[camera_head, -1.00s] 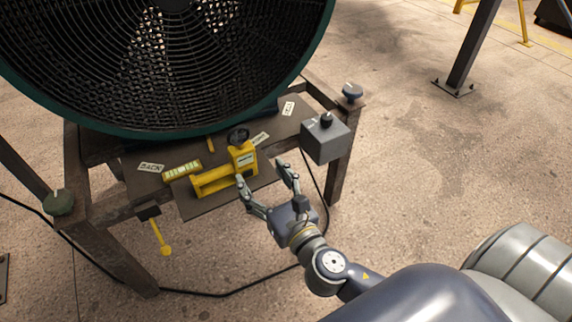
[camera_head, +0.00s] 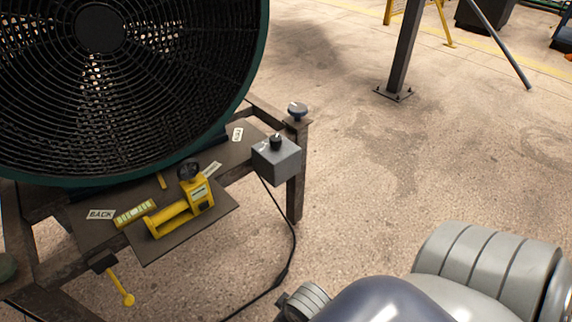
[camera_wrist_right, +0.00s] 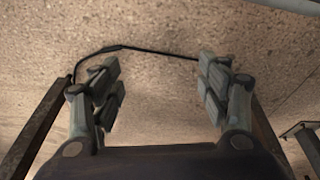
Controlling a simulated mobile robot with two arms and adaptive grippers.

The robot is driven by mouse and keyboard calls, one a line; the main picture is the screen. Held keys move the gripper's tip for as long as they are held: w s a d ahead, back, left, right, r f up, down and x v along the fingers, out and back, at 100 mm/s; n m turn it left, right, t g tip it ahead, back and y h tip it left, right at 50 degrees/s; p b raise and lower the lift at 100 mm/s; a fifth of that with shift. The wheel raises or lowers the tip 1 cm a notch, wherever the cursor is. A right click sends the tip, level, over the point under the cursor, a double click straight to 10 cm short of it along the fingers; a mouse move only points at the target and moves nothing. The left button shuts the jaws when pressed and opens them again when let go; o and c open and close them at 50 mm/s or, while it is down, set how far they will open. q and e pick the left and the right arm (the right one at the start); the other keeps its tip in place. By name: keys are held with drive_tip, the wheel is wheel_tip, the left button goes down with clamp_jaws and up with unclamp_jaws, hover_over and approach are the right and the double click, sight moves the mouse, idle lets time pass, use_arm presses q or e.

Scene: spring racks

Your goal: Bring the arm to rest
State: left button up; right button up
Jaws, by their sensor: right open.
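My right gripper (camera_wrist_right: 160,90) shows in the right wrist view with its two fingers wide apart and nothing between them. Floor and a black cable lie beyond the fingers. In the head view this gripper is out of sight; only grey and dark blue parts of my arm (camera_head: 385,300) show at the bottom right. My left gripper is in neither view.
A large fan (camera_head: 100,90) stands on a metal frame (camera_head: 296,190). Its shelf holds a yellow tool (camera_head: 185,208), a yellow level (camera_head: 135,213) and labels. A grey knob box (camera_head: 277,160) is on the front corner. Floor at right is clear, with a post (camera_head: 405,50) behind.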

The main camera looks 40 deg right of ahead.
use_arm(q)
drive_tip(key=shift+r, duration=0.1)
use_arm(e)
drive_tip(key=shift+s+a, duration=0.1)
idle(0.4)
use_arm(q)
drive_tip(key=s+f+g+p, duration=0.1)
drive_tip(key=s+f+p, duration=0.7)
drive_tip(key=p, duration=0.4)
use_arm(e)
drive_tip(key=s+d+f+g, duration=0.1)
drive_tip(key=s+f, duration=0.6)
drive_tip(key=f, duration=0.2)
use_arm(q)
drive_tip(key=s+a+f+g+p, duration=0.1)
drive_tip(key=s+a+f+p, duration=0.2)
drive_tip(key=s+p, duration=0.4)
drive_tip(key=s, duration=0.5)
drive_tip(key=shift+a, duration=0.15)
use_arm(e)
drive_tip(key=s+d+f+g, duration=0.1)
drive_tip(key=s+d+f, duration=0.1)
drive_tip(key=s, duration=1.1)
drive_tip(key=shift+d, duration=0.2)
